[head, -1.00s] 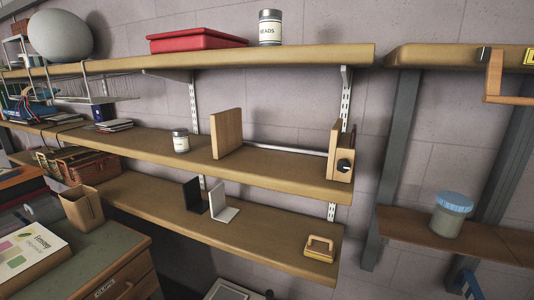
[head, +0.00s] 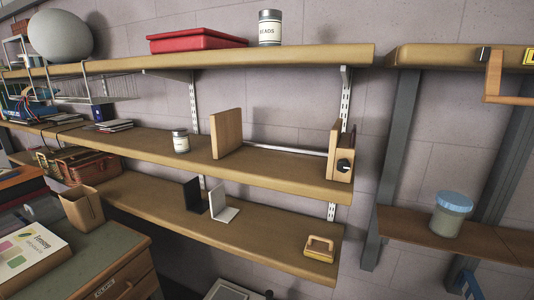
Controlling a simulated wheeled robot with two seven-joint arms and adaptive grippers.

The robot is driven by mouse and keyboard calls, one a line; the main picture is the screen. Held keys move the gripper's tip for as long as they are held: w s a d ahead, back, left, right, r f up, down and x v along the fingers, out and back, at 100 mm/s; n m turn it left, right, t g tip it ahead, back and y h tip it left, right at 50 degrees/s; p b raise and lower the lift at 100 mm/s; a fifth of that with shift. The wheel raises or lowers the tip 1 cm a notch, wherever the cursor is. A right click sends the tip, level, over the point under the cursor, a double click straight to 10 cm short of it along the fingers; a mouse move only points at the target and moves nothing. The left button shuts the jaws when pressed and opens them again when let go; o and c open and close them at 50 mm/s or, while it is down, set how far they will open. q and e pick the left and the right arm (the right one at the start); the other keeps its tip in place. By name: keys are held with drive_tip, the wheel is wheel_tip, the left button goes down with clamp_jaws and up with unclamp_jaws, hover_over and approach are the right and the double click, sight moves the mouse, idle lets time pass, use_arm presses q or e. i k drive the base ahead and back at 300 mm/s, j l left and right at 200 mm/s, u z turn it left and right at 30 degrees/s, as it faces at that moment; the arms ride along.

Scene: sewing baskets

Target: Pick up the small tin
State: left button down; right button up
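A small tin (head: 181,141) with a pale label and a dark lid stands upright on the middle wooden shelf, left of an upright wooden board. A larger tin (head: 270,28) labelled "BEADS" stands on the top shelf, right of a red tray. Neither of my grippers shows in the head view.
The wooden board (head: 227,133) stands close to the right of the small tin. Wooden bookends (head: 341,152) stand at the middle shelf's right end. Black and white bookends (head: 222,206) stand on the lower shelf (head: 262,232). A drawer cabinet (head: 118,250) fills the front left.

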sight(181, 139)
drive_tip(key=i+j+z, duration=0.2)
drive_tip(key=j+z, duration=0.2)
drive_tip(key=j, duration=0.65)
drive_tip(key=j+z, duration=0.35)
drive_tip(key=j, duration=0.75)
